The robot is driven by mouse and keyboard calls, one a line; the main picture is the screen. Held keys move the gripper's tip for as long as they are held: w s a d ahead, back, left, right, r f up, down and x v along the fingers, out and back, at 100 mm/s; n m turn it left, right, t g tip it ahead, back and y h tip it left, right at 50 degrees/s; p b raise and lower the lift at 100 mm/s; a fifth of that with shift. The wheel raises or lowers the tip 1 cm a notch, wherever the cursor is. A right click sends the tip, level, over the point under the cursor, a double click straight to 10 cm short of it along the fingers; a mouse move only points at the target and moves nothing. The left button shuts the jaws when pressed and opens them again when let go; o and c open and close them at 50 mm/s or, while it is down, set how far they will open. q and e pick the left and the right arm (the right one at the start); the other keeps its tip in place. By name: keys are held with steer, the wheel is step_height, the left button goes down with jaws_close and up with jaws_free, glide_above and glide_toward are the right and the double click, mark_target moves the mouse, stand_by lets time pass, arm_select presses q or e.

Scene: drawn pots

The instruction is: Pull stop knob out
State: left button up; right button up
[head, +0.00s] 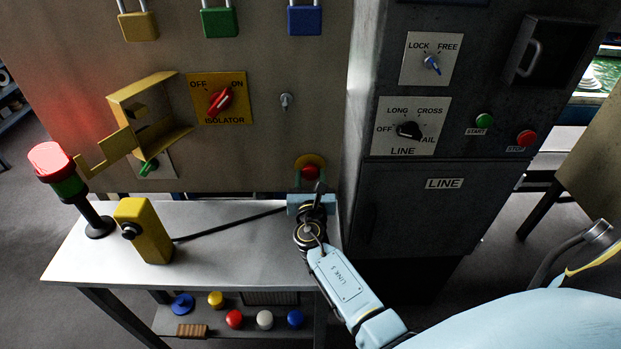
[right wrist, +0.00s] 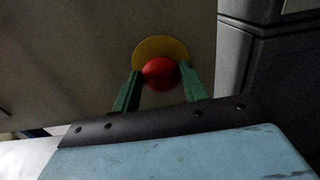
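The stop knob (head: 310,172) is a red round knob on a yellow disc, low on the tan panel above the table. In the right wrist view the red knob (right wrist: 160,73) shows between two green fingers, with the yellow disc (right wrist: 157,43) behind it. My right gripper (head: 309,184) points at the panel, just in front of the knob. Its fingers stand apart, one on each side of the knob, with slight gaps showing. Contact with the knob is not seen. My left gripper is not in view.
A table (head: 230,245) stands below the panel, carrying a yellow box (head: 150,232) with a cable and a red-green lamp (head: 58,170). An opened yellow cover (head: 150,120) sticks out at left. A dark cabinet (head: 430,205) with a separate red button (head: 526,138) stands at right.

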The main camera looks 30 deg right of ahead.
jaws_close()
steer(key=shift+p+v, duration=0.3)
steer(key=shift+v, duration=0.45)
steer(key=shift+f, duration=0.15)
steer(key=shift+o, duration=2.2)
jaws_free()
steer(key=v, duration=1.3)
steer(key=shift+s+a+b, duration=0.25)
steer(key=shift+b, duration=0.2)
